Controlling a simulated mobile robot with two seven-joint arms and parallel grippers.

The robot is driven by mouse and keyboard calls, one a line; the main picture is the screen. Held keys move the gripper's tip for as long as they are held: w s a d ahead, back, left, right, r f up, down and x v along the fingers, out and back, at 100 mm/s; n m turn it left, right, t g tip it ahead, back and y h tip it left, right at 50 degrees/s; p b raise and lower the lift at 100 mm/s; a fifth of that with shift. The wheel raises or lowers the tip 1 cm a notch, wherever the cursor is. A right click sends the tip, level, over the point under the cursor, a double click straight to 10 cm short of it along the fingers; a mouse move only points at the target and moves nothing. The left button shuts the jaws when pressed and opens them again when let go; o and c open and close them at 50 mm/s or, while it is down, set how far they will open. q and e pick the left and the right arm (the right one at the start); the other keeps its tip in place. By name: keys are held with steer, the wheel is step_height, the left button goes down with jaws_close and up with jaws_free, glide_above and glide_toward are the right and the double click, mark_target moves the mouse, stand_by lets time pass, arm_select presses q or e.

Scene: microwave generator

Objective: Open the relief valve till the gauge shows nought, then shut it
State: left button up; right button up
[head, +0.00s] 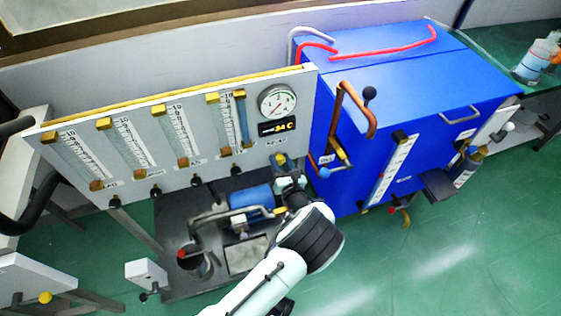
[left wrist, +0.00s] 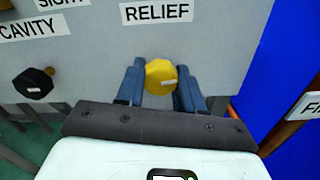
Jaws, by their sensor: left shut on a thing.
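The relief valve is a yellow knob (left wrist: 161,77) on the grey panel, just below the label RELIEF (left wrist: 157,12) in the left wrist view. My left gripper (left wrist: 160,88) has its two blue fingers on either side of the knob and is shut on it. In the head view my left gripper (head: 284,178) reaches the panel's lower right, and the yellow knob (head: 280,159) shows partly above it. The round gauge (head: 277,102) is at the panel's upper right; its needle is too small to read surely. My right gripper is in neither view.
A black knob (left wrist: 33,83) sits left of the relief knob under the CAVITY label. The blue cabinet (head: 420,80) with copper pipe (head: 345,105) stands right of the panel. A blue cylinder (head: 251,198) on a dark base lies below. Green floor (head: 440,250) is open at lower right.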

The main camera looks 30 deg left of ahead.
arm_select(q)
steer(key=o, duration=1)
steer(key=shift+s+f, duration=0.15)
steer(key=shift+f, duration=0.2)
steer(key=shift+r, duration=0.15)
steer(key=p+v, duration=0.2)
steer(key=v, duration=1.1)
steer(key=shift+d+p, duration=0.15)
steer(key=shift+p, duration=0.2)
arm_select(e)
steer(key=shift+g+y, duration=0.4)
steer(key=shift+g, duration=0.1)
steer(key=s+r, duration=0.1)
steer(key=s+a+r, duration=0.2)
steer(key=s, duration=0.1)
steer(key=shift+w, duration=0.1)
